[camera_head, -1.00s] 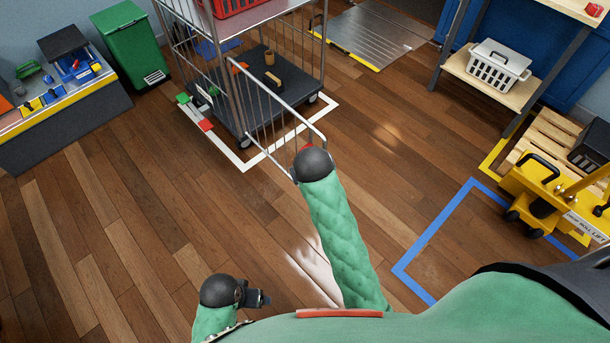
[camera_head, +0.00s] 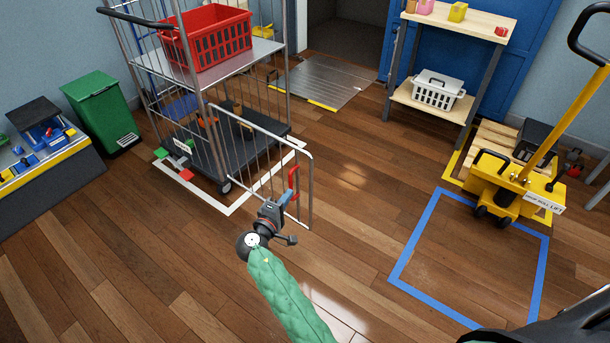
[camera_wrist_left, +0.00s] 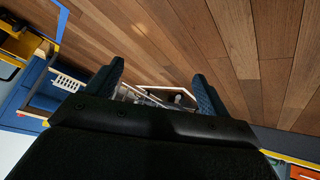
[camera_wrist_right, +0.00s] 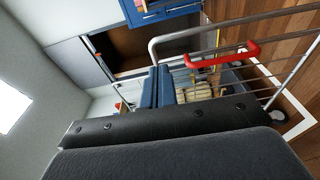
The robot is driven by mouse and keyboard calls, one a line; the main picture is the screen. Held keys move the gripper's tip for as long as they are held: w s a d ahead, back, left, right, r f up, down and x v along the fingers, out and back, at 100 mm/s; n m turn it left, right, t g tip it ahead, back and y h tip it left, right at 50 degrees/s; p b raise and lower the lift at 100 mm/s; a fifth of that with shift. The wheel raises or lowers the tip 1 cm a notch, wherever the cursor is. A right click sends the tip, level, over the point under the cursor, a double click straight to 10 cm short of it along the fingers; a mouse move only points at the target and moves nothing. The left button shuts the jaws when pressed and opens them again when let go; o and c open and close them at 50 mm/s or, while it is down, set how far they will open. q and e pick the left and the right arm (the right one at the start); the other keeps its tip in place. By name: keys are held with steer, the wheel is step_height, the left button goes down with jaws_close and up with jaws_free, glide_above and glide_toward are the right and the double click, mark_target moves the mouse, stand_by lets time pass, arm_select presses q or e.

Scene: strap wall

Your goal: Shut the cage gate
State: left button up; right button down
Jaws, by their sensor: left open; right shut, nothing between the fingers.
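The cage gate (camera_head: 258,172) is a grey wire-barred frame. It stands swung out from the front post of the roll cage (camera_head: 212,150), and the cage front is open. A red handle (camera_head: 293,183) sits on the gate's free-end side; it also shows in the right wrist view (camera_wrist_right: 222,58). My right gripper (camera_head: 281,204) is shut and empty, close beside the handle and gate end; I cannot tell whether it touches. Its closed blue fingers show in the right wrist view (camera_wrist_right: 158,86). My left gripper (camera_wrist_left: 155,82) is open and empty, outside the head view.
The cage holds a red basket (camera_head: 211,45) on its shelf. A white floor outline (camera_head: 233,210) surrounds its base. A green bin (camera_head: 100,112) stands left, a yellow lift (camera_head: 500,185) right. The floor between the gate and the blue outline (camera_head: 408,250) is clear.

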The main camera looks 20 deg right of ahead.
steer(key=p, duration=0.2)
glide_toward(311, 163)
steer(key=x, duration=0.5)
steer(key=shift+w+r, duration=0.15)
steer(key=shift+w, duration=0.1)
steer(key=shift+w+d, duration=0.4)
steer(key=shift+d, duration=0.05)
steer(key=shift+w+d, duration=0.1)
steer(key=shift+w, duration=0.05)
arm_select(q)
step_height(311, 163, up, 8)
steer(key=w, duration=0.1)
steer(key=shift+r+g, duration=0.25)
steer(key=shift+g, duration=0.15)
steer(key=shift+w+d+f, duration=0.1)
arm_select(e)
steer(key=shift+d, duration=0.1)
